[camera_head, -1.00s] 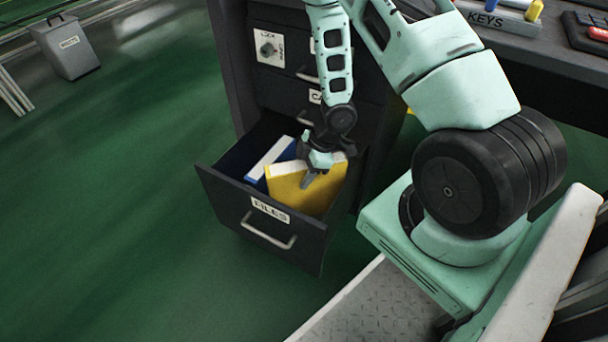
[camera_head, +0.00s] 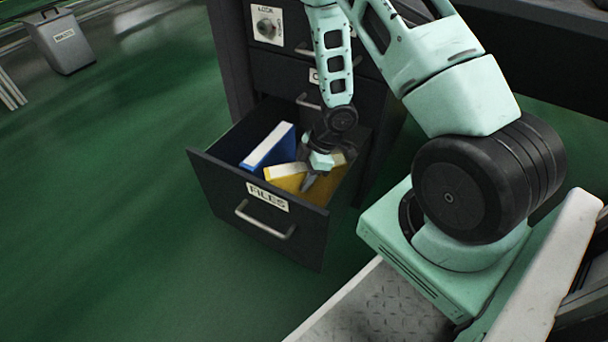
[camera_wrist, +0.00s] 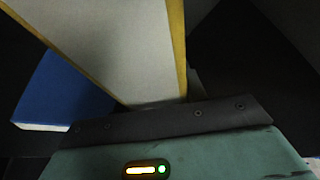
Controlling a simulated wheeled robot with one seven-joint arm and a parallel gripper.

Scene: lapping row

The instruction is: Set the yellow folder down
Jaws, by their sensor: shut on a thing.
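The yellow folder (camera_head: 286,173) is inside the open FILES drawer (camera_head: 222,185), low behind the drawer front, with its pale edge facing up. My gripper (camera_head: 312,180) reaches down into the drawer and is shut on the folder near its right part. In the wrist view the folder's pale edge and yellow cover (camera_wrist: 176,40) rise from the gripper's dark jaw bar (camera_wrist: 170,120). Whether the folder touches the drawer floor is hidden.
A blue folder (camera_head: 268,148) stands in the drawer to the left of the yellow one; it also shows in the wrist view (camera_wrist: 62,92). The cabinet (camera_head: 280,72) rises behind. A grey bin (camera_head: 62,42) stands far left. Green floor is clear at left.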

